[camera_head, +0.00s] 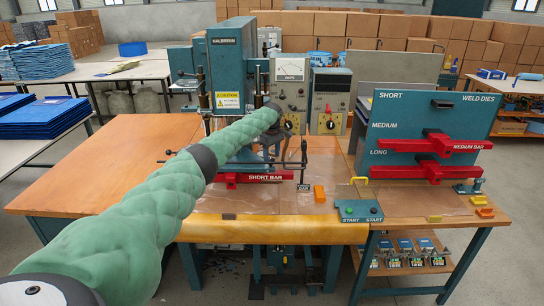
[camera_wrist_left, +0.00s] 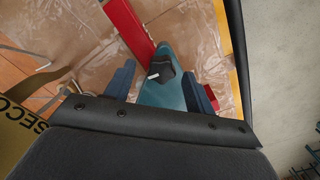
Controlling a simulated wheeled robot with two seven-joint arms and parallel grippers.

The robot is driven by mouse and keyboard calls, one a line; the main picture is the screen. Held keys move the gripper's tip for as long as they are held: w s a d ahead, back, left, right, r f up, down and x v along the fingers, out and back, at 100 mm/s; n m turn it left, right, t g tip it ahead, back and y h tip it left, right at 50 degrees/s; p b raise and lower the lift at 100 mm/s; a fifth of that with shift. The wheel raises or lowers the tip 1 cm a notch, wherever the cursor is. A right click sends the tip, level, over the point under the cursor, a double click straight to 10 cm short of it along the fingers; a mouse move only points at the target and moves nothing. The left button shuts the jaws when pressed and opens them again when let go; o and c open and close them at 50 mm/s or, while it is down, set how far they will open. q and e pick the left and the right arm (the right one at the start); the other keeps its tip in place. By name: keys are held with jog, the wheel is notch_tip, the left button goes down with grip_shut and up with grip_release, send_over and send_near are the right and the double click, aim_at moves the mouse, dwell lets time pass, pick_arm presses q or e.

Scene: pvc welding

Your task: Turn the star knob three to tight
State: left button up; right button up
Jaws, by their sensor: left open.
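A black star knob (camera_wrist_left: 161,66) with a small white pointer shows in the left wrist view. It sits on a teal bracket (camera_wrist_left: 166,93) near a red bar (camera_wrist_left: 129,26). My left gripper (camera_wrist_left: 160,86) is open, its two blue fingers apart on either side of the bracket, with the knob ahead between them. I cannot tell whether the fingers touch anything. In the head view my green left arm reaches to the welding machine, and the left gripper (camera_head: 274,150) is a dark shape over its front. The knob cannot be made out there. My right gripper is not in view.
The teal welding machine (camera_head: 234,60) stands on a wooden table (camera_head: 105,175). Its red short bar (camera_head: 266,178) lies low at the front. A weld dies rack (camera_head: 420,112) with red bars stands at right. A start box (camera_head: 358,211) and an orange block (camera_head: 319,194) lie between.

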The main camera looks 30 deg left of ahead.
pick_arm(q)
jog(key=shift+f, duration=0.5)
jog(key=shift+s+f, duration=0.25)
jog(key=shift+f, duration=0.15)
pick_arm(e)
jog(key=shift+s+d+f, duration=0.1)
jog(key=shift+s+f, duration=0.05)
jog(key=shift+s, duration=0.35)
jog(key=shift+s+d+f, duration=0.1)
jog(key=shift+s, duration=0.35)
pick_arm(q)
jog(key=shift+w+f, duration=0.15)
jog(key=c, duration=1)
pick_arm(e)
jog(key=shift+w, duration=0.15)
